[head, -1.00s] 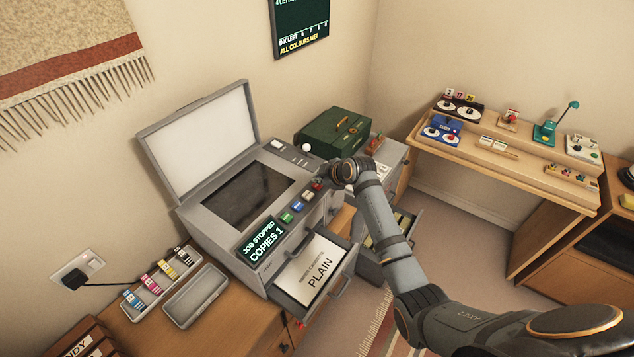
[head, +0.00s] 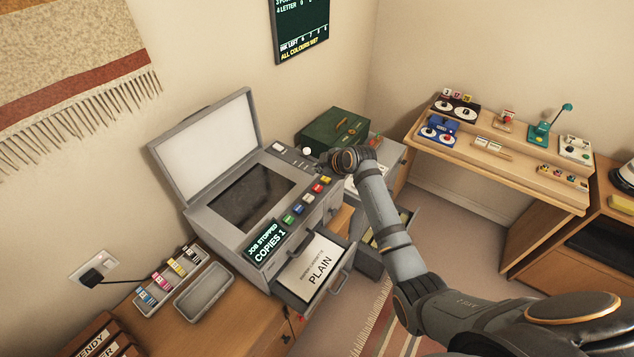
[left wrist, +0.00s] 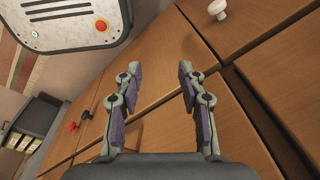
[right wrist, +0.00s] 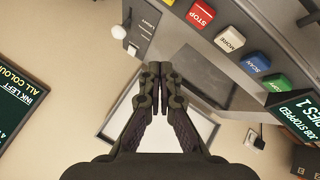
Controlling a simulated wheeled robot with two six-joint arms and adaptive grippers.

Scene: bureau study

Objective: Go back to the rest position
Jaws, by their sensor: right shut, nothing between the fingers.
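My right gripper (right wrist: 154,72) is shut and empty. In the head view its wrist (head: 350,160) is above the back right part of the grey copier (head: 225,222), clear of the coloured buttons. The right wrist view shows the red STOP button (right wrist: 201,14) beyond the fingers, to the right. My left gripper (left wrist: 160,85) shows only in its own wrist view. It is open and empty, with its fingers apart in front of wooden drawer fronts. The copier's display (head: 266,241) reads "JOB STOPPED COPIES 1".
The copier's lid (head: 208,145) stands open, and its paper drawer (head: 314,270) marked PLAIN is pulled out. A green case (head: 333,130) stands behind my right wrist. An ink cartridge tray (head: 170,275) and an empty grey tray (head: 204,289) lie left of the copier. A desk (head: 500,165) is at right.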

